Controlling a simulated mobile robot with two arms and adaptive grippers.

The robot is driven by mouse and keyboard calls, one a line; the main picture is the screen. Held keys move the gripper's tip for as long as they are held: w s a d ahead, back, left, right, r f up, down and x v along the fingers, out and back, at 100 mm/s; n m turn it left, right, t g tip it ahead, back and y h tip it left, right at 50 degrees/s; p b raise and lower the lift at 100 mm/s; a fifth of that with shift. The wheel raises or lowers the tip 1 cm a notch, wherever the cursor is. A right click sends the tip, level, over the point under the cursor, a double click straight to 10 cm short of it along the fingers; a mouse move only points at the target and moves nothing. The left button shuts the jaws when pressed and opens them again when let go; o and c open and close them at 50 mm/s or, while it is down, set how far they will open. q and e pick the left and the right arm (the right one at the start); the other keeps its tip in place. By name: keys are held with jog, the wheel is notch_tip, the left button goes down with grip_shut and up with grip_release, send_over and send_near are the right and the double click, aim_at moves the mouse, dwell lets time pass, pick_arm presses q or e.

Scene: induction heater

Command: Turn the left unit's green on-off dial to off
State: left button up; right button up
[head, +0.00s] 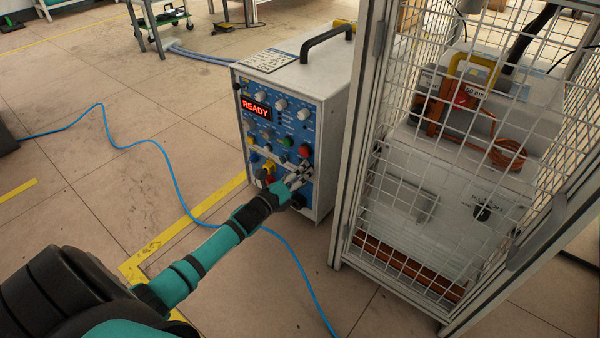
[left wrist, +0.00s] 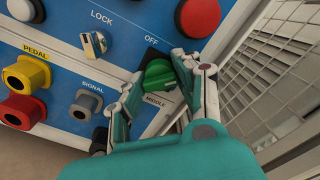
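The left unit (head: 329,85) is a white box with a blue front panel and a lit READY display (head: 256,107). Its green on-off dial (left wrist: 157,76) shows in the left wrist view, below the OFF label and above the MIDDLE label. My left gripper (left wrist: 160,68) has its fingertips on either side of this dial, very close to it. Whether both fingers press on it I cannot tell. In the head view my left gripper (head: 301,174) is at the panel's lower right and hides the dial. My right gripper is not in view.
A LOCK key switch (left wrist: 94,43), a red button (left wrist: 198,16) and yellow and red PEDAL sockets (left wrist: 25,75) are near the dial. A wire-mesh cage (head: 440,150) stands close on the right. A blue cable (head: 178,185) crosses the open floor on the left.

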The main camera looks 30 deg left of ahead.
pick_arm(q)
grip_shut()
